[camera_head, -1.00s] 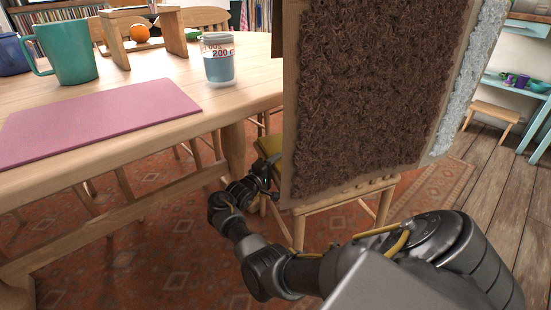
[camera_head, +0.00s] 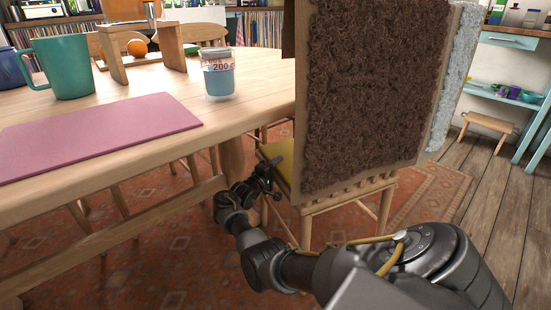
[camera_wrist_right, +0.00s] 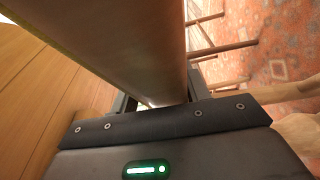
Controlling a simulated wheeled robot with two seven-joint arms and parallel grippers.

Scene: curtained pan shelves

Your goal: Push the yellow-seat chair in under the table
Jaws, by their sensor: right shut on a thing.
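The yellow-seat chair (camera_head: 283,155) stands at the right end of the wooden table (camera_head: 262,80). Its back is covered by a brown shaggy cloth (camera_head: 372,90), which hides much of the chair. A strip of yellow seat shows between the cloth and the table. My right gripper (camera_head: 270,172) is at the seat's near side, below the tabletop. In the right wrist view a wooden chair part (camera_wrist_right: 125,45) runs between its fingers, and the gripper is shut on it. The fingertips are mostly hidden. My left gripper is out of view.
On the table are a pink mat (camera_head: 95,133), a teal mug (camera_head: 65,68), a measuring cup (camera_head: 218,75) and a wooden stand (camera_head: 172,48). A table leg (camera_head: 232,160) stands left of my gripper. A small stool (camera_head: 488,128) is at right.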

